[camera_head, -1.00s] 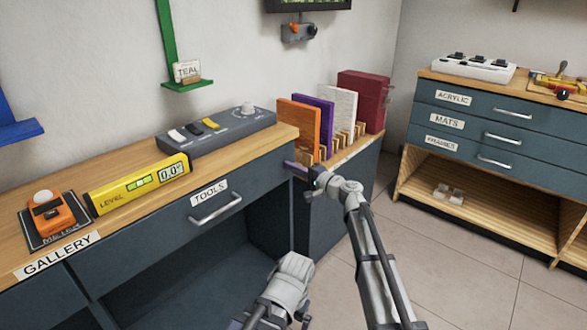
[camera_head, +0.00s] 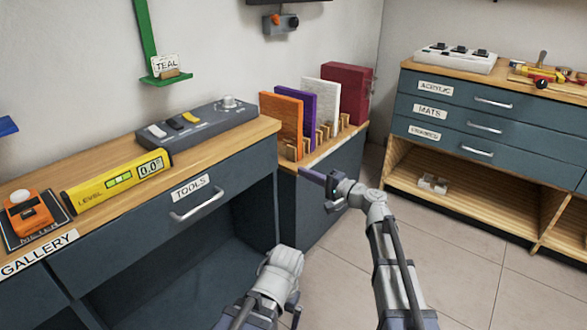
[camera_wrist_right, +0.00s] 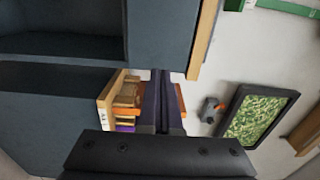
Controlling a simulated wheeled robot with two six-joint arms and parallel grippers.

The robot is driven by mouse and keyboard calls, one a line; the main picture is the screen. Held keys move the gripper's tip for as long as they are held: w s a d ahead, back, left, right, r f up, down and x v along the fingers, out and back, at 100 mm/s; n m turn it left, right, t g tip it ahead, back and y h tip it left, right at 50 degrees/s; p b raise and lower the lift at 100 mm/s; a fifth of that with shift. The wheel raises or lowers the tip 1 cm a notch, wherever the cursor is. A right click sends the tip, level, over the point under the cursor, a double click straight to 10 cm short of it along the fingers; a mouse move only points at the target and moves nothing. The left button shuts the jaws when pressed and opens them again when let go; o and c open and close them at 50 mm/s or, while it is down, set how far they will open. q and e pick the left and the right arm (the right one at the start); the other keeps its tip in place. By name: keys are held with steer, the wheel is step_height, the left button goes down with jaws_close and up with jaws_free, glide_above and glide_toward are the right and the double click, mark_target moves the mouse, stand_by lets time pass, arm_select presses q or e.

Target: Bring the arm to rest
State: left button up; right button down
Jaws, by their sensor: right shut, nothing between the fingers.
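My right gripper (camera_head: 308,174) shows in the head view, extended at the front right end of the workbench, beside the panel rack and apart from it. Its dark fingers are shut and empty; they also show in the right wrist view (camera_wrist_right: 163,100), pressed together. My right arm (camera_head: 385,250) rises from the bottom right, bent at the wrist. Part of my left arm (camera_head: 272,285) shows at the bottom centre; its gripper is not visible.
Orange (camera_head: 281,118), purple, white and dark red panels stand in a wooden rack. The workbench carries a yellow level (camera_head: 117,181), an orange meter (camera_head: 28,214) and a grey switch panel (camera_head: 195,126). A drawer cabinet (camera_head: 480,130) stands right. Floor between (camera_head: 350,245) is clear.

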steer(key=s+d+f+n+g+h, duration=0.2)
steer(key=s+f+n+g+h, duration=0.15)
steer(key=s+f, duration=0.45)
steer(key=s+d+f+n+g+h, duration=0.2)
steer(key=s+f+g+h, duration=0.15)
steer(key=s+f, duration=0.45)
steer(key=s+d+f+n+g+h, duration=0.1)
steer(key=s+d+f+h, duration=0.25)
steer(key=s+d, duration=0.25)
steer(key=s+d+f+n+g+h, duration=0.1)
steer(key=s+d+f+g+h, duration=0.1)
steer(key=s+d+h, duration=0.3)
steer(key=s+a+r+n+p, duration=0.2)
steer(key=s+a+n, duration=0.3)
steer(key=a, duration=0.4)
step_height(320, 180, up, 38)
steer(key=s+m+p, duration=0.1)
steer(key=p, duration=3.7)
steer(key=shift+a+g, duration=0.2)
steer(key=shift+g, duration=0.2)
steer(key=shift+f+m, duration=0.15)
steer(key=shift+m, duration=0.1)
